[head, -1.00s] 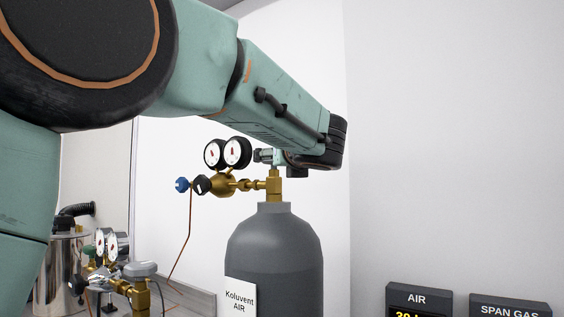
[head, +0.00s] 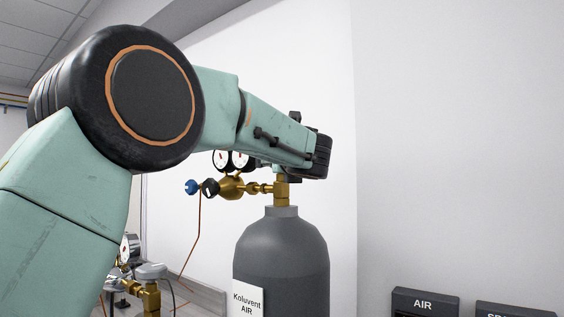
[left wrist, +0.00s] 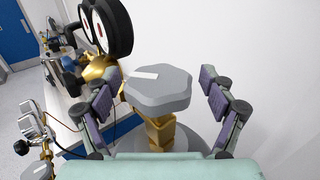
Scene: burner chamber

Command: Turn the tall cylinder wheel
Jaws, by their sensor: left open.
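The tall grey cylinder (head: 282,255) labelled Koluvent AIR stands upright, with a brass valve (head: 281,188) on top. Its grey lobed wheel (left wrist: 160,88) with a white mark shows in the left wrist view, above the brass stem (left wrist: 160,130). In the head view my left arm hides the wheel. My left gripper (left wrist: 165,92) is open, with one finger on each side of the wheel and a visible gap to the right finger. I cannot tell if the left finger touches. My right gripper is in neither view.
Two round gauges (head: 232,160) and a brass regulator (head: 232,188) with a blue knob (head: 192,187) sit left of the valve. A smaller brass fitting (head: 150,296) stands lower left. Dark AIR box (head: 424,303) is at lower right. The wall right of the cylinder is bare.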

